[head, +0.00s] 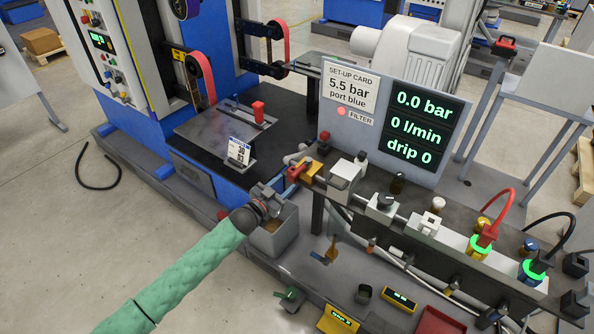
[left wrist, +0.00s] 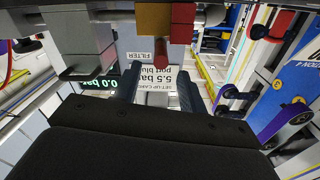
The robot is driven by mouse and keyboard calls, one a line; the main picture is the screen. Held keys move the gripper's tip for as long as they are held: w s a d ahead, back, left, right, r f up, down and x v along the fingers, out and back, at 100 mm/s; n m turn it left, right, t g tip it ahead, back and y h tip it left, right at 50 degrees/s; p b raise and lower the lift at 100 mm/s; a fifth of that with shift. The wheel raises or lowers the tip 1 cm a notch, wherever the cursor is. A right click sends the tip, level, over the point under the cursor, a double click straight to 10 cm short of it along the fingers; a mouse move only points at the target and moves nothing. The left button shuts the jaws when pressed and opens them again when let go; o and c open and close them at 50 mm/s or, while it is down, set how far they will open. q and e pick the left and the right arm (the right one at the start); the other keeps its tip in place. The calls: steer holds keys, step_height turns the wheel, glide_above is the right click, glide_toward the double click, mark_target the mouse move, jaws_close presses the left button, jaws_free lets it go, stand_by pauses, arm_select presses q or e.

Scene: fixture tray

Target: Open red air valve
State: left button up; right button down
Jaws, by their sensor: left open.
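The red air valve (head: 297,172) sits at the left end of the air line, its red handle beside a brass-yellow body (head: 312,167). In the left wrist view the yellow body (left wrist: 153,20) and red handle (left wrist: 161,54) show at the top centre, upside down. My left gripper (head: 280,188) is open, just left of and below the valve. Its two dark fingers (left wrist: 157,88) stand apart with no object clearly between them. The handle appears just beyond the fingertips; I cannot tell whether they touch it. My right gripper is in neither view.
The display panel (head: 420,118) reads 0.0 bar, 0 l/min, drip 0. The set-up card (head: 349,90) reads 5.5 bar, port blue. A grey bin (head: 275,236) stands below my left gripper. A red hose (head: 494,212) and black hose (head: 550,218) are at the right.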

mark_target(297, 172)
arm_select(q)
steer(key=p+x, duration=0.2)
steer(key=x, duration=0.4)
steer(key=shift+w+d, duration=0.1)
steer(key=shift+w, duration=0.2)
steer(key=shift+w+d+f+p, duration=0.1)
steer(key=shift+w+d+p, duration=0.35)
steer(key=shift+w, duration=0.15)
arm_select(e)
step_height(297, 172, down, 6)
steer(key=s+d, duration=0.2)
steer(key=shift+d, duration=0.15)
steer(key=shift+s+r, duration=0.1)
arm_select(q)
jaws_close()
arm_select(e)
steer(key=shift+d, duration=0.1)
